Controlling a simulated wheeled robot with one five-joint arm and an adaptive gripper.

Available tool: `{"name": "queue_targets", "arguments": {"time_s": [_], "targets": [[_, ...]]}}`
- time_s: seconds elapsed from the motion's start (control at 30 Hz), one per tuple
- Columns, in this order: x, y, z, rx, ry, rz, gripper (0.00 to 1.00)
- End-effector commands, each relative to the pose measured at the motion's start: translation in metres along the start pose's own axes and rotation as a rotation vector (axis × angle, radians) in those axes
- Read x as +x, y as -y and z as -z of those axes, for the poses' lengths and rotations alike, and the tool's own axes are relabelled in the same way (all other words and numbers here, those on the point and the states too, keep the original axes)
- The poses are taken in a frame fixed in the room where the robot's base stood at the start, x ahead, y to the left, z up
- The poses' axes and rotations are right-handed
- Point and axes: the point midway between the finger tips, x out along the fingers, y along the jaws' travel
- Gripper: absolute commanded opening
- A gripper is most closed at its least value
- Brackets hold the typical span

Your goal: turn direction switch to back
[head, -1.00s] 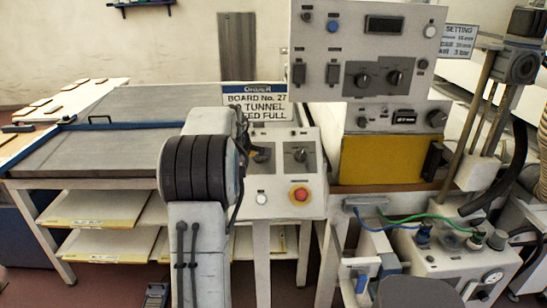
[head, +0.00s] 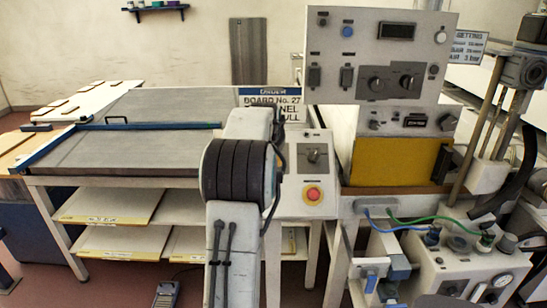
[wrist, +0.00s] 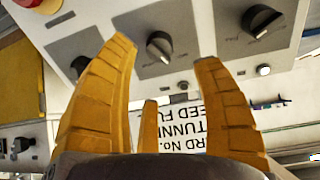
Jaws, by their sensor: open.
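The small control box (head: 296,200) carries a black rotary switch (head: 313,155) on a grey plate and a red stop button (head: 313,194) below it. My arm hides the left part of the box and my gripper in the head view. In the wrist view, my gripper (wrist: 162,60) is open and empty, its yellow fingers in front of the box. One rotary switch (wrist: 160,45) shows between the fingertips, with no visible contact. A second rotary switch (wrist: 262,20) is to the right of the fingers. Switch labels are too small to read, so I cannot tell which sets direction.
The upper panel (head: 335,40) stands to the right, with two more knobs. A board sign (head: 270,97) is behind my arm. A grey conveyor table (head: 125,150) extends left. Hoses and a valve unit (head: 465,265) stand at the right.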

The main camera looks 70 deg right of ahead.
Motion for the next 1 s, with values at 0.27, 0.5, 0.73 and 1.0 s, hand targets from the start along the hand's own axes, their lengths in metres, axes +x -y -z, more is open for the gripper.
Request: {"name": "queue_targets", "arguments": {"time_s": [0.27,0.5,0.73,1.0], "targets": [[0.017,0.0,0.0,0.057,0.002,0.0,0.6],[0.047,0.0,0.0,0.055,0.003,0.0,0.6],[0.066,0.0,0.001,0.054,0.001,0.0,0.6],[0.073,0.0,0.0,0.053,0.0,0.0,0.6]]}}
